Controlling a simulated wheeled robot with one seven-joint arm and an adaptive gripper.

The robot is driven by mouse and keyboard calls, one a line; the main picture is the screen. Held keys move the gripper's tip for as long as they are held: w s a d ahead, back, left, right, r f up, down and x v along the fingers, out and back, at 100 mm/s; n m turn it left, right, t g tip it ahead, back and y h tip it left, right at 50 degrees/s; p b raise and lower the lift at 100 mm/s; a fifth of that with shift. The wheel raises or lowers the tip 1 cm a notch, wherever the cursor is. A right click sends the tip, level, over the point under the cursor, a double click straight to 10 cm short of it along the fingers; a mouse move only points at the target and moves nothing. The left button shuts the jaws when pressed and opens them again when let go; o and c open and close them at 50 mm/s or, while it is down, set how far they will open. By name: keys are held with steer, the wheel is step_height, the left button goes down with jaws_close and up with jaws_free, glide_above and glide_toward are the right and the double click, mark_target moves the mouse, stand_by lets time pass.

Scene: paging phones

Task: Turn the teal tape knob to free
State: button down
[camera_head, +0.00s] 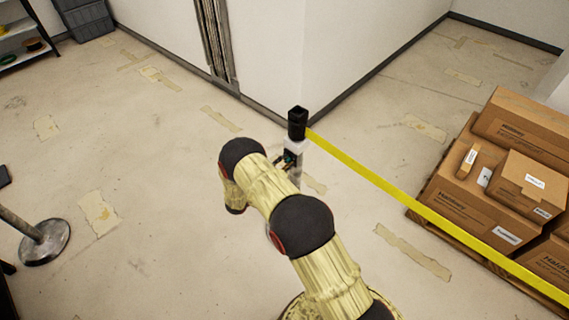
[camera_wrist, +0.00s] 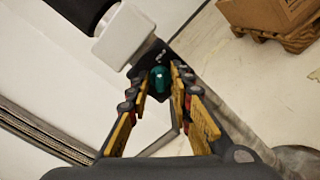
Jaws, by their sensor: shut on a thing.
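The teal tape knob (camera_wrist: 160,79) sits on a dark plate (camera_wrist: 146,66) below the white collar of the post (camera_wrist: 123,35). In the wrist view, the fingertips of my gripper (camera_wrist: 159,84) are on both sides of the knob, shut on it. In the head view, the post (camera_head: 297,125) stands upright with a black top, and my gripper (camera_head: 287,160) is at its side, mostly hidden by my arm. The knob shows there only as a tiny teal spot. I cannot read the knob's setting.
A yellow tape (camera_head: 390,186) runs from the post's black top to the lower right. Cartons (camera_head: 480,200) stand on a pallet at right. A wall corner (camera_head: 304,100) is behind the post. A round-based stand (camera_head: 44,242) is at left. Floor between is clear.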

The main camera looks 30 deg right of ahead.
steer(key=shift+s+f+n, duration=0.1)
steer(key=shift+n, duration=0.3)
steer(key=n, duration=0.8)
steer(key=shift+p, duration=0.35)
steer(key=n, duration=0.5)
steer(key=shift+p, duration=0.3)
steer(key=shift+n, duration=2)
steer(key=c, duration=1.9)
jaws_free()
